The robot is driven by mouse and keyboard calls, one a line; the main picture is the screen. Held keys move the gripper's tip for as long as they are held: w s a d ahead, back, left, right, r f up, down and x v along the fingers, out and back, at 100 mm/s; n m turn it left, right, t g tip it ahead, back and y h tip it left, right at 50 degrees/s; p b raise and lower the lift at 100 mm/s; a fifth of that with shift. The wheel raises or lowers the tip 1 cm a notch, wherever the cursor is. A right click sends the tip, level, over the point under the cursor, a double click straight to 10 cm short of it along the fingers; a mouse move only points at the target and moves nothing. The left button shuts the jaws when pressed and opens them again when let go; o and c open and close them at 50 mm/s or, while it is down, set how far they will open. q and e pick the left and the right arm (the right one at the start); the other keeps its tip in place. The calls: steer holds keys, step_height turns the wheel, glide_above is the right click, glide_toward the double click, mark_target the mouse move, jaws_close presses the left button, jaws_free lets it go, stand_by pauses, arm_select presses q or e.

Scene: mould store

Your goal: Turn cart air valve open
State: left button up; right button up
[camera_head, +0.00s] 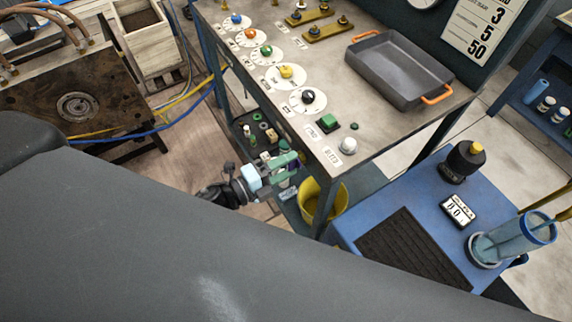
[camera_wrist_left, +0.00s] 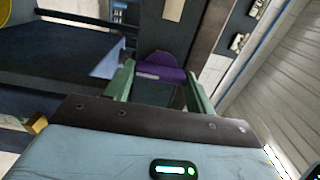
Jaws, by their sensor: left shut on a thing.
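My left gripper (camera_head: 286,168), with green fingers, is low beside the front leg of the workbench, below its top. In the left wrist view, the fingers (camera_wrist_left: 161,88) are closed on a flat purple handle (camera_wrist_left: 168,60) with a rounded top edge, which looks like the valve's handle. It stands in front of a dark upright panel. In the head view the handle is mostly hidden by the fingers, and its exact turn angle cannot be told. My right gripper is not in view.
The workbench (camera_head: 385,125) carries coloured knobs and a grey tray (camera_head: 398,68). A yellow bucket (camera_head: 322,203) stands close right of my gripper. A blue cart top (camera_head: 428,185) is farther right. A rusty mould plate (camera_head: 75,100) and hoses lie at left.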

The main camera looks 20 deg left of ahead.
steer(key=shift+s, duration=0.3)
arm_select(q)
steer(key=o, duration=1)
steer(key=b+v, duration=0.1)
steer(key=v, duration=0.6)
steer(key=shift+s+a, duration=0.25)
steer(key=shift+s, duration=0.1)
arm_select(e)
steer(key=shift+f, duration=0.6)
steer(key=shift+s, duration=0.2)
